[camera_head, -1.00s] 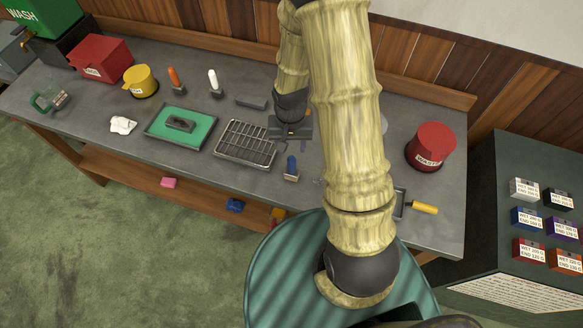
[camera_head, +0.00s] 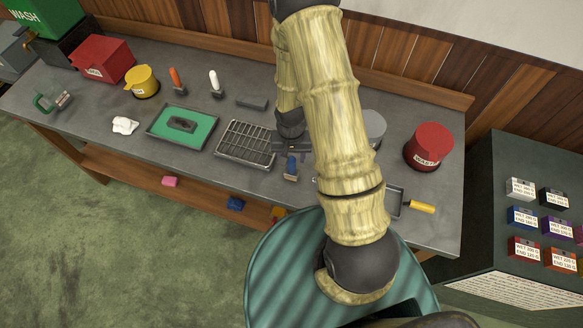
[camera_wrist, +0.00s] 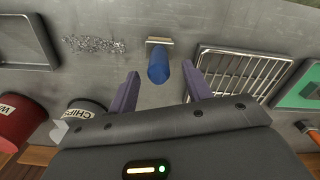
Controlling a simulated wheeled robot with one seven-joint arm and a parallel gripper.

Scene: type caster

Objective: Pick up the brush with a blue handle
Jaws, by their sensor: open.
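The brush with a blue handle (camera_head: 291,166) stands on the grey workbench, just right of the wire rack in the head view. In the wrist view its blue handle (camera_wrist: 158,66) points toward the camera, with a pale strip at its base. My gripper (camera_wrist: 160,82) is open, with its two purple fingers apart. The handle shows between and slightly beyond the fingertips, and nothing is held. In the head view my gripper (camera_head: 291,146) is over the bench just behind the brush, partly hidden by my arm.
The wire rack (camera_head: 246,143) stands close to the brush, with a green tray (camera_head: 208,141) further left. Metal shavings (camera_wrist: 94,44) lie beside the brush in the wrist view. A red waste bin (camera_head: 428,146) and a yellow-handled pan (camera_head: 421,207) are at the right.

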